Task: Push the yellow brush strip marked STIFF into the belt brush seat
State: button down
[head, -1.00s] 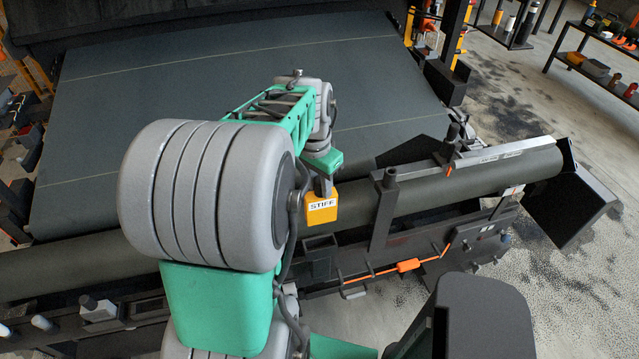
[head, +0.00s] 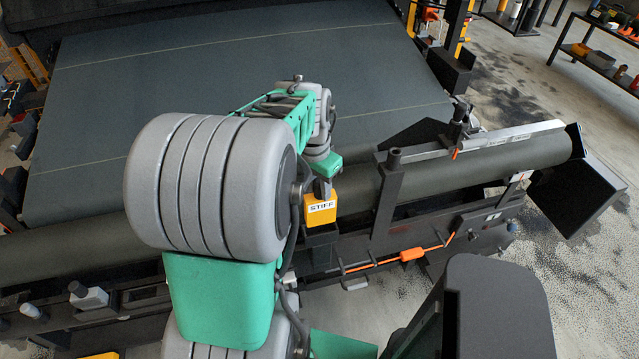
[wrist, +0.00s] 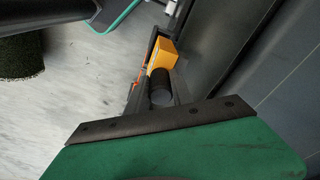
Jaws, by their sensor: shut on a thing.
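The yellow brush strip's block (head: 321,208), with a white STIFF label facing the head camera, hangs upright below my gripper (head: 322,189). My gripper is shut on its top. The dark belt brush seat (head: 321,257) is a boxy socket on the frame in front of the roller. The block is just above the seat, roughly in line with it; I cannot tell whether its lower end has entered the mouth. In the wrist view the yellow block (wrist: 163,54) shows beyond a dark round part. The brush's underside is hidden.
The dark roller (head: 470,172) runs close behind the block, under the wide belt (head: 220,75). A dark upright post (head: 388,200) stands to the right of the seat. An orange linkage (head: 411,254) crosses the frame farther right. A shelf of tools (head: 600,60) is far off.

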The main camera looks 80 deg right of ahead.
aim_at(319, 209)
jog(key=shift+f+b, duration=0.55)
jog(key=shift+f, duration=0.6)
jog(key=shift+f+b, duration=2.1)
jog(key=shift+f, duration=0.95)
jog(key=c, duration=1)
grip_release()
jog(key=shift+c, duration=0.2)
jog(key=r, duration=0.5)
jog(key=a+r, duration=0.1)
jog(key=r, duration=0.1)
jog(key=shift+w+r, duration=0.2)
jog(key=shift+r, duration=0.2)
jog(key=shift+d, duration=0.1)
